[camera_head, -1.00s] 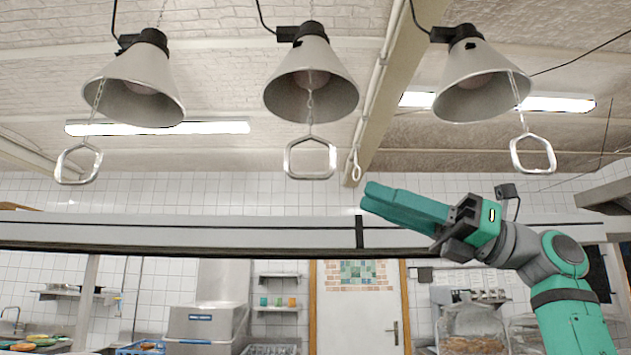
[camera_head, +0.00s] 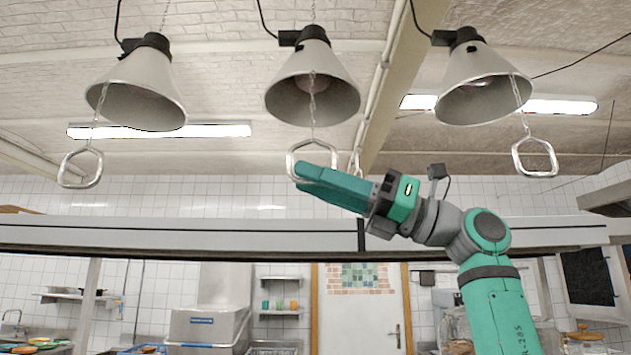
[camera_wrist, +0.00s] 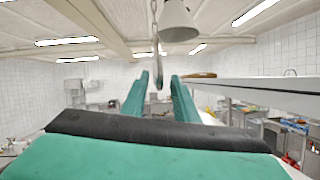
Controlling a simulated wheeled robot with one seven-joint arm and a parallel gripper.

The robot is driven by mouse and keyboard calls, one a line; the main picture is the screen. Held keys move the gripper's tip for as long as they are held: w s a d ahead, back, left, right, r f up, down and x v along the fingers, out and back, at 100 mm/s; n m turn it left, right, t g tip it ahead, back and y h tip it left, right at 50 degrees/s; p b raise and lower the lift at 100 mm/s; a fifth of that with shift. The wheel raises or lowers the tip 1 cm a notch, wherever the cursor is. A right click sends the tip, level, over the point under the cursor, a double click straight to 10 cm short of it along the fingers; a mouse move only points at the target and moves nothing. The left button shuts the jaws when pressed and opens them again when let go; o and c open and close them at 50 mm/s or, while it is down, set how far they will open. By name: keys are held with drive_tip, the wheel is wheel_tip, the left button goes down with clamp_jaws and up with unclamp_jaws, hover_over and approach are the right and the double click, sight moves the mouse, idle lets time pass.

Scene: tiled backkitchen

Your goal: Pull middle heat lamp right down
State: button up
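The middle heat lamp (camera_head: 312,88) is a grey cone hanging from the ceiling. Its metal pull handle (camera_head: 291,158) hangs below it on a chain (camera_head: 312,105). My gripper (camera_head: 301,171) has its green fingertips at the handle and hides the handle's lower part in the head view. In the wrist view the gripper (camera_wrist: 160,80) has its two fingers apart. The handle (camera_wrist: 158,78) shows edge-on in the gap between them, with a lamp (camera_wrist: 178,20) above. I cannot tell whether the fingers touch the handle.
The left lamp (camera_head: 140,88) and the right lamp (camera_head: 483,82) hang on either side with their own handles (camera_head: 82,168) (camera_head: 534,157). A long grey rail (camera_head: 180,235) runs across below the handles.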

drive_tip(key=shift+w+a, duration=0.1)
drive_tip(key=shift+w, duration=0.05)
drive_tip(key=shift+c, duration=0.3)
drive_tip(key=shift+s+d, duration=0.2)
clamp_jaws()
drive_tip(key=shift+a, duration=0.35)
